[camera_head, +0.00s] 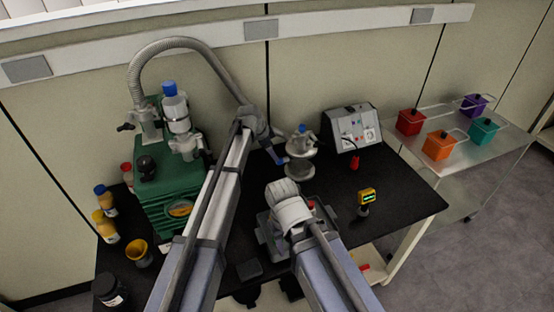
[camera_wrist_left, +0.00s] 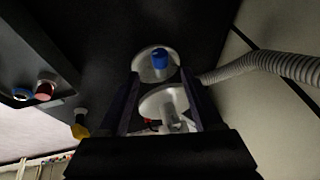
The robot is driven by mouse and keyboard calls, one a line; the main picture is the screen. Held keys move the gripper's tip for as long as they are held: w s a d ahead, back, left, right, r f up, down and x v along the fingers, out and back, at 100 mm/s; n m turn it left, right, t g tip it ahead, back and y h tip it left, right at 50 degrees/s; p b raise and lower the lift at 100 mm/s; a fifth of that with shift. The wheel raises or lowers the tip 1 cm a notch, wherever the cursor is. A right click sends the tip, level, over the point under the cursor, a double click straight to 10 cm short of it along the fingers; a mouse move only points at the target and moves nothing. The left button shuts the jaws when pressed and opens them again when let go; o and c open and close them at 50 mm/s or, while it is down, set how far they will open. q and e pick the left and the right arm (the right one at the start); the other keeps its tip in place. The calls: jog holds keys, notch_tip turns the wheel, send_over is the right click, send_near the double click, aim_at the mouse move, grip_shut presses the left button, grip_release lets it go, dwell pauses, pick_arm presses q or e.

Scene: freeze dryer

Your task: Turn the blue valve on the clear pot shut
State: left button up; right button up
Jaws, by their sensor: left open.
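The clear pot (camera_head: 300,168) stands on the black bench right of centre, pale and disc-shaped, with the blue valve (camera_head: 302,128) on top. In the left wrist view the blue valve (camera_wrist_left: 160,58) shows in front of a pale disc, beyond the pale pot parts (camera_wrist_left: 165,103). My left gripper (camera_head: 283,155) is just left of the pot in the head view. In the left wrist view its fingers (camera_wrist_left: 162,90) are apart, on either side of the pale parts, with no grip visible. My right wrist is low in front of the pot; its fingertips are hidden.
A green freeze dryer (camera_head: 158,178) with a blue-capped flask (camera_head: 176,110) and a grey hose (camera_head: 185,43) stands left. A grey control box (camera_head: 352,128) is behind right. A yellow meter (camera_head: 366,197) is right. A cart (camera_head: 470,150) holds coloured baskets.

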pick_arm(q)
jog(key=b+x, duration=0.6)
jog(key=x, duration=0.1)
jog(key=shift+f, duration=0.15)
pick_arm(e)
notch_tip(320, 180, down, 7)
jog(key=shift+r, duration=0.1)
pick_arm(q)
jog(key=shift+d, duration=0.1)
pick_arm(e)
jog(key=shift+r, duration=0.1)
pick_arm(q)
grip_shut()
